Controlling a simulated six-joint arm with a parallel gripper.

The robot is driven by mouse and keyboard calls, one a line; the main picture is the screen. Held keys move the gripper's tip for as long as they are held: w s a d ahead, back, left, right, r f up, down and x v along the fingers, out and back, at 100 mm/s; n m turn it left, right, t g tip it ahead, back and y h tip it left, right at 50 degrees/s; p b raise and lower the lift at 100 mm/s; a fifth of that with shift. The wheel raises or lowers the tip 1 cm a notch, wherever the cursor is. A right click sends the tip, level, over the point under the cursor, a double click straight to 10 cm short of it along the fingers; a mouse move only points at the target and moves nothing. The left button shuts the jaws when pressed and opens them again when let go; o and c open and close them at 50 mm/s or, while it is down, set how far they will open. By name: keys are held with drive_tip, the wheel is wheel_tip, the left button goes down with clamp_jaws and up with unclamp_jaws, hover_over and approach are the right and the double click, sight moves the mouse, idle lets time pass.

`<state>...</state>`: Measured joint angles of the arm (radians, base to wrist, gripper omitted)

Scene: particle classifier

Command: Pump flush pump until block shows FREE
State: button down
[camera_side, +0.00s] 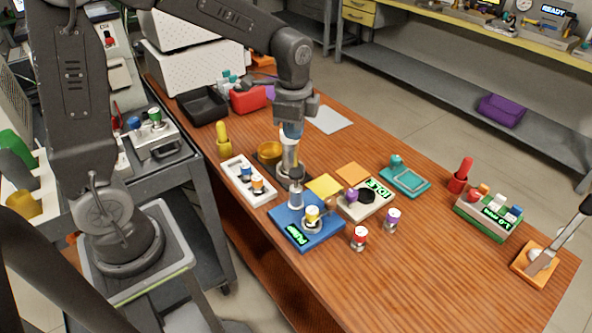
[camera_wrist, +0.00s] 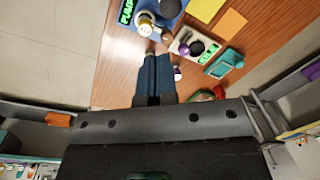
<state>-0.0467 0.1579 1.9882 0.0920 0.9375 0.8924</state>
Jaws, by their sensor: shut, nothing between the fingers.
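The blue block (camera_side: 290,237) stands mid-table in the side view. Its green display (camera_side: 297,235) seems to read PUMP; the same display also shows in the wrist view (camera_wrist: 126,12). A grey-white pump plunger (camera_side: 295,195) rises at its back left, and a yellow-capped vial (camera_side: 312,218) stands on it. My gripper (camera_side: 292,134) points down behind the block, over a pale upright cylinder (camera_side: 288,152). Its blue fingers (camera_wrist: 155,58) are shut and empty. Whether they touch the cylinder I cannot tell.
A white rack (camera_side: 240,178) with capped vials stands left of the block. An IDLE unit (camera_side: 365,205), two loose vials (camera_side: 359,238), a teal tray (camera_side: 405,180) and a green vial rack (camera_side: 488,215) lie to the right.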

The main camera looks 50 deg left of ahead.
sight(298, 171)
drive_tip(key=w+f+m, duration=0.1)
drive_tip(key=w+f+g, duration=0.1)
drive_tip(key=f, duration=0.1)
drive_tip(key=w+a+f+m, duration=0.1)
drive_tip(key=f, duration=0.1)
drive_tip(key=shift+m, duration=0.3)
drive_tip(key=shift+d, duration=0.1)
drive_tip(key=shift+s+a+f, duration=0.1)
drive_tip(key=shift+a+f, duration=0.1)
drive_tip(key=shift+f, duration=1.45)
drive_tip(key=shift+s+a+f, duration=0.1)
drive_tip(key=shift+a+f, duration=0.05)
drive_tip(key=shift+f, duration=1.6)
